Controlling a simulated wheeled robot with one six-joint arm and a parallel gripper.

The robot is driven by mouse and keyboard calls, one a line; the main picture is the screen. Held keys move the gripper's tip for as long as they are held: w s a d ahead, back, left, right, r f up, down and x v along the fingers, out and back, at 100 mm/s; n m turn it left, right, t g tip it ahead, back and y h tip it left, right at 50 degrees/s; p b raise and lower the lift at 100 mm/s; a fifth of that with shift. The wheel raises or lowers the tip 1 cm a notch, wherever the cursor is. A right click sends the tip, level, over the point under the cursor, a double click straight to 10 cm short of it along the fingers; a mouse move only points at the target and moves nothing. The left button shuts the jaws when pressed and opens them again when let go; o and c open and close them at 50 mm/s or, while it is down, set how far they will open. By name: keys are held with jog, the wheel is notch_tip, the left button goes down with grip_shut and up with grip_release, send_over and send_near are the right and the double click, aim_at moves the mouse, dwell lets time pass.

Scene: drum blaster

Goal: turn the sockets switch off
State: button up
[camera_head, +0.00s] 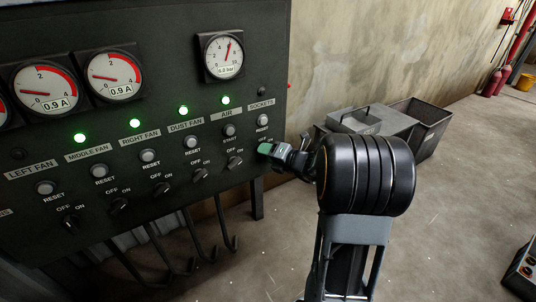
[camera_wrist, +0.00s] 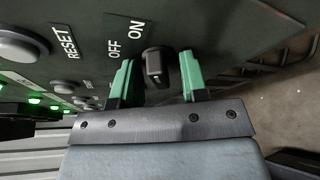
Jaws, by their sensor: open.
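The sockets switch (camera_wrist: 157,68) is a black rotary knob on the dark panel, with OFF and ON printed by it in the wrist view. My gripper (camera_wrist: 157,60) is open, with one green finger on each side of the knob. Small gaps show between the knob and the fingers, wider on the right. In the head view my gripper (camera_head: 268,150) is at the panel's right end, below the SOCKETS label (camera_head: 261,104), and hides the knob. The sockets lamp (camera_head: 262,90) looks dark. I cannot tell which mark the knob points to.
A reset button (camera_wrist: 22,47) and the air switch (camera_head: 235,162) are close by on the panel (camera_head: 170,65). Green lamps glow over the middle fan, right fan, dust fan and air columns. Grey metal bins (camera_head: 425,122) stand by the wall behind my arm.

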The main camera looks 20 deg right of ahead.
jog(key=c, duration=0.6)
